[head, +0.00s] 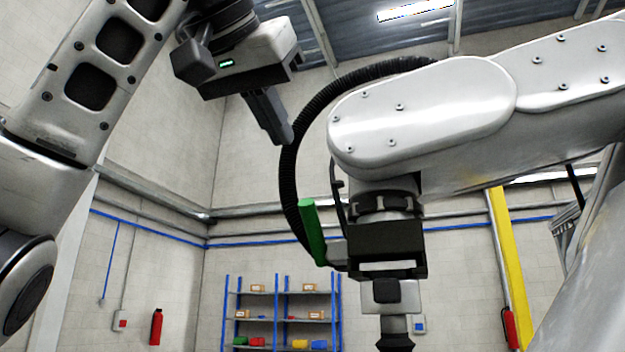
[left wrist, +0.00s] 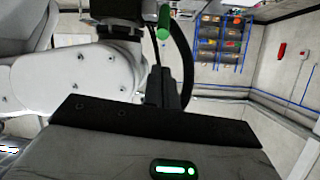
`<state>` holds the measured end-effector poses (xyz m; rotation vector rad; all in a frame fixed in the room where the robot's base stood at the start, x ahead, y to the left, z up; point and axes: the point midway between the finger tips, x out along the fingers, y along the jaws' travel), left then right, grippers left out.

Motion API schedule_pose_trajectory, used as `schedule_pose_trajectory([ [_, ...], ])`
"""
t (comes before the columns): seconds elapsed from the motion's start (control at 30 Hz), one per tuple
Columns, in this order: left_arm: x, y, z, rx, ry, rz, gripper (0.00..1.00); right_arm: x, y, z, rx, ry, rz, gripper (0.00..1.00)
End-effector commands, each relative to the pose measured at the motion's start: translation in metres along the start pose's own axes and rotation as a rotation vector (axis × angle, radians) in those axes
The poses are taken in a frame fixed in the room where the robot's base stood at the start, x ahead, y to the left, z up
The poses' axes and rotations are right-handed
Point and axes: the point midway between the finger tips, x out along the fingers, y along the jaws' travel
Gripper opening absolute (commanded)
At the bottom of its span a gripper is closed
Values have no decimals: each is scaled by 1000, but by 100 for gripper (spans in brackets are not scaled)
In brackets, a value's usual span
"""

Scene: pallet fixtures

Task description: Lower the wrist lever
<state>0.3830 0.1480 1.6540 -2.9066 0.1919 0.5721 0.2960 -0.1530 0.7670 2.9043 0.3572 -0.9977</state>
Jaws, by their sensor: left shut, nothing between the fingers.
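The wrist lever is a green bar (head: 313,232) on the left side of the wrist of a large grey robot arm (head: 425,115). In the head view it stands nearly upright, its top leaning slightly left. In the left wrist view the green lever (left wrist: 163,22) shows at the top, beyond my fingers. My left gripper (head: 283,136) is shut and empty, pointing down to the right, above the lever and apart from it. Its dark fingers also show in the left wrist view (left wrist: 166,84). My right gripper is not in view.
A black ribbed hose (head: 291,165) curves from the grey arm down behind the lever, close to my left fingertips. A black tool block (head: 387,248) hangs under the wrist. A yellow post (head: 510,265) and a blue shelf rack (head: 281,310) stand behind. Left of the lever is open space.

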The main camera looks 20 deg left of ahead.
Motion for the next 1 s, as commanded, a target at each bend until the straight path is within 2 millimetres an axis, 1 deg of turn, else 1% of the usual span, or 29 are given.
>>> schedule_pose_trajectory([
  [0.17,13,1,0,2,-3,2,0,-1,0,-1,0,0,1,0],
  [0.5,73,1,-1,3,-4,3,0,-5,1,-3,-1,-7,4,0],
  [0.6,86,1,-1,2,-4,4,0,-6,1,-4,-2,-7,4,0],
  [0.7,96,1,0,2,-3,4,0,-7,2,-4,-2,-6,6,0],
  [0.8,100,1,0,2,-3,4,0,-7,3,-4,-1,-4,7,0],
  [1.0,102,1,0,2,-2,4,0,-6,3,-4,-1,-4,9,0],
])
